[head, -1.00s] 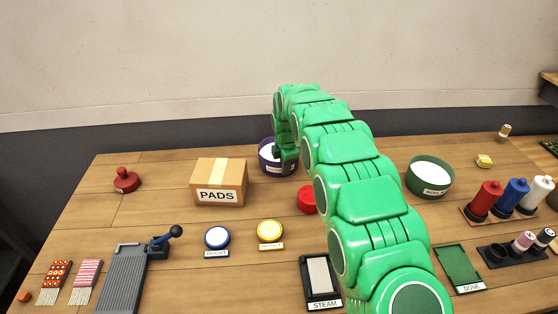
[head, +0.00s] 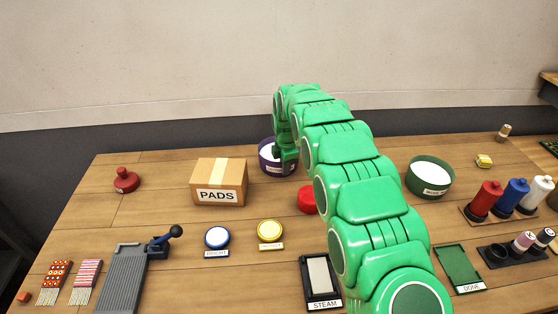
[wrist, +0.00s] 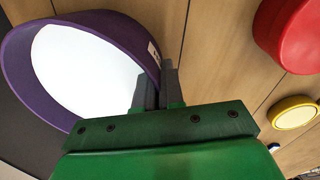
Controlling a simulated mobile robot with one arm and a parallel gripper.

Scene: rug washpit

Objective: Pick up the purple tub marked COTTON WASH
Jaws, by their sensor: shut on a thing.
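The purple tub (head: 266,167) stands at the back of the table, right of the PADS box. It is round, with white contents, and a white label shows partly on its near side. The label's words are too small or hidden to read. In the wrist view the purple tub (wrist: 22,58) fills the upper left, its rim running between the fingers. My gripper (head: 287,163) is at the tub's right near side. In the wrist view my gripper (wrist: 157,88) is shut on the tub's wall. I cannot tell any gap between tub and table.
The PADS box (head: 219,182) stands close on the left. A red round thing (head: 306,200) is near my arm. A green tub (head: 431,175) and thread spools (head: 484,198) stand to the right. Blue (head: 217,237) and yellow (head: 270,230) buttons lie in front. Bare wood shows at the left back.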

